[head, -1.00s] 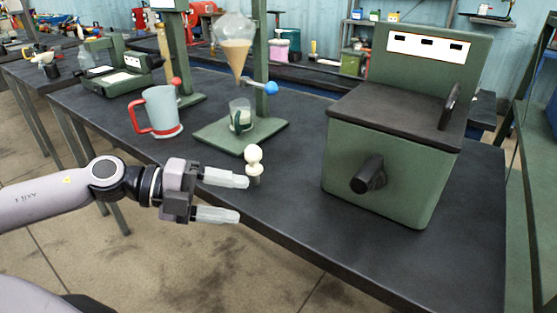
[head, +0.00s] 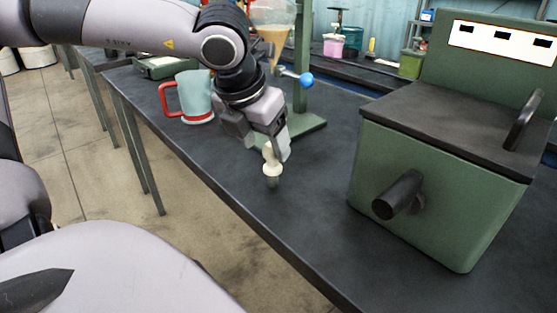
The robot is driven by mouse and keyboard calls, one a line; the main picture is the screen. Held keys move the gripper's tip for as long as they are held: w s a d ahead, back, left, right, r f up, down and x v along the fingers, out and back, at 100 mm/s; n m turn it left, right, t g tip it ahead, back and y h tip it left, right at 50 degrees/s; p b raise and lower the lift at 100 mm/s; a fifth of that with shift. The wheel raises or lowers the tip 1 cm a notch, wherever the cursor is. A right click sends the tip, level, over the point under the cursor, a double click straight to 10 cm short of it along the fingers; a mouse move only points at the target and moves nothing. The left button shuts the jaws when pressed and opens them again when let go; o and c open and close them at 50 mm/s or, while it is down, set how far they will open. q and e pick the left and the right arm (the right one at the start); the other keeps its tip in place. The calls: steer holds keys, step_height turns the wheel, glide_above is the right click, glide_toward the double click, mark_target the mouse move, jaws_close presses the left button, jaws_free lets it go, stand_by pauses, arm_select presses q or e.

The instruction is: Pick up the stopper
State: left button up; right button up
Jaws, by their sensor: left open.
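The stopper (head: 271,162) has a cream knob on top and a grey plug below. It stands upright on the dark table near its front edge. My left gripper (head: 264,146) points down at the stopper's top, with one finger just right of the knob. The other finger is partly hidden, so I cannot tell whether the knob is between the fingers or whether they touch it. The left gripper is open. My right gripper is not in view.
A pale mug (head: 197,95) with a red handle stands left of my gripper. A green stand with a blue knob (head: 306,80) and a flask of tan liquid (head: 272,36) is behind it. A green box machine (head: 430,190) stands at right. The table (head: 300,225) in front is clear.

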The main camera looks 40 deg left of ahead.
mark_target(272, 163)
arm_select(q)
steer(key=shift+d+x, duration=0.2)
steer(key=shift+x, duration=2.95)
steer(key=shift+s, duration=0.15)
steer(key=c, duration=1.1)
